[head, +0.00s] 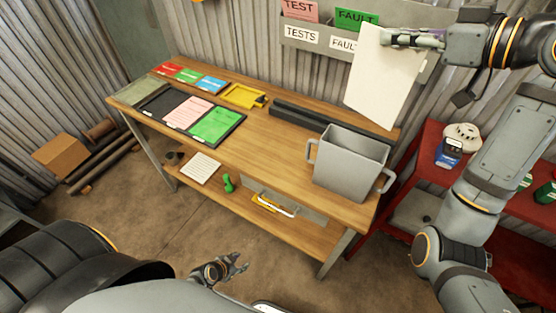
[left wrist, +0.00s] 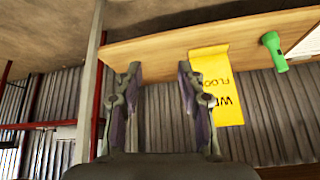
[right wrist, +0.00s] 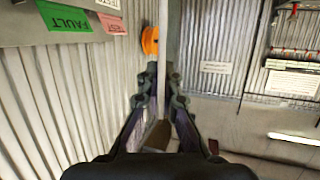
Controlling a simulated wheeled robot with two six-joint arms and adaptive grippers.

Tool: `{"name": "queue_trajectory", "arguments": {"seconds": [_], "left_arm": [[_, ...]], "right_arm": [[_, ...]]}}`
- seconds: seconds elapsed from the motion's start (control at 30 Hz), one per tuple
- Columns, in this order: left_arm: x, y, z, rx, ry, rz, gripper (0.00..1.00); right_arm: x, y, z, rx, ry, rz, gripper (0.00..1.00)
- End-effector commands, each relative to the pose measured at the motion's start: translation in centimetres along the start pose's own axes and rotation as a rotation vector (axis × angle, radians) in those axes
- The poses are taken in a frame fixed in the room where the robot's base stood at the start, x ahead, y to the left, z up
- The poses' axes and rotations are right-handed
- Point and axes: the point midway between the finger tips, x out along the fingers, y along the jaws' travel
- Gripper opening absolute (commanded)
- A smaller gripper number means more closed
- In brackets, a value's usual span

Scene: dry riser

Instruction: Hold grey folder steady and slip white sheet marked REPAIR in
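My right gripper (head: 412,40) is shut on the top edge of a white sheet (head: 383,82), held upright in front of the wall rack. In the right wrist view the sheet (right wrist: 172,40) is edge-on between the fingers. No REPAIR mark is readable on it. A flat grey-green piece (head: 137,90) lies at the table's left end; I cannot tell if it is the grey folder. My left gripper (head: 225,268) is open and empty, low in front of the table; in the left wrist view its fingers (left wrist: 160,90) are wide apart.
The wall rack (head: 304,38) has TESTS and FAULT labels with pink and green sheets. The wooden table (head: 270,135) bears a dark tray (head: 153,107) with pink and green sheets, coloured cards, a yellow clipboard-like item (head: 240,96) and a grey bin (head: 350,165). A red shelf (head: 425,170) stands right.

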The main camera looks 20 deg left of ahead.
Motion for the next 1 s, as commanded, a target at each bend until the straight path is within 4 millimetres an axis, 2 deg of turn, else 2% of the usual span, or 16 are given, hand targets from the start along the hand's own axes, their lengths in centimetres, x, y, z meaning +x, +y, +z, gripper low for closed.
{"name": "queue_trajectory", "arguments": {"seconds": [0.03, 0.1, 0.17, 0.3, 0.37, 0.4, 0.5, 0.6, 0.73, 0.87, 1.0], "left_arm": [[-1.0, -0.1, -3.3, 0.051, 0.082, 0.012, 0.39], [-2.7, -0.1, -8.0, 0.13, 0.201, 0.023, 0.39], [-4.4, 0.1, -11.8, 0.197, 0.304, 0.027, 0.39], [-9.5, 0.9, -20.2, 0.312, 0.537, 0.011, 0.39], [-11.9, 1.1, -23.8, 0.311, 0.63, -0.003, 0.39], [-13.4, 1.3, -25.9, 0.286, 0.686, -0.01, 0.39], [-17.2, 1.3, -30.8, 0.184, 0.806, -0.017, 0.39], [-20.5, 1.1, -34.2, 0.081, 0.897, -0.014, 0.39], [-23.4, 0.8, -36.8, -0.006, 0.971, -0.004, 0.39], [-24.5, 0.7, -37.6, -0.039, 0.998, 0.001, 0.39], [-24.5, 0.6, -37.9, -0.043, 1.0, 0.001, 0.39]], "right_arm": [[0.0, 0.0, 0.0, 0.0, 0.0, 0.0, 0.0], [0.0, 0.0, 0.0, 0.0, 0.0, 0.0, 0.0], [0.0, 0.0, 0.0, 0.0, 0.0, 0.0, 0.0], [0.0, 0.0, 0.0, 0.0, 0.0, 0.0, 0.0], [0.0, 0.0, 0.0, 0.0, 0.0, 0.0, 0.0], [0.0, 0.0, 0.0, 0.0, 0.0, 0.0, 0.0], [0.0, 0.0, 0.0, 0.0, 0.0, 0.0, 0.0], [0.0, 0.0, 0.0, 0.0, 0.0, 0.0, 0.0], [0.0, 0.0, 0.0, 0.0, 0.0, 0.0, 0.0], [0.0, 0.0, 0.0, 0.0, 0.0, 0.0, 0.0], [0.0, 0.0, 0.0, 0.0, 0.0, 0.0, 0.0]]}}
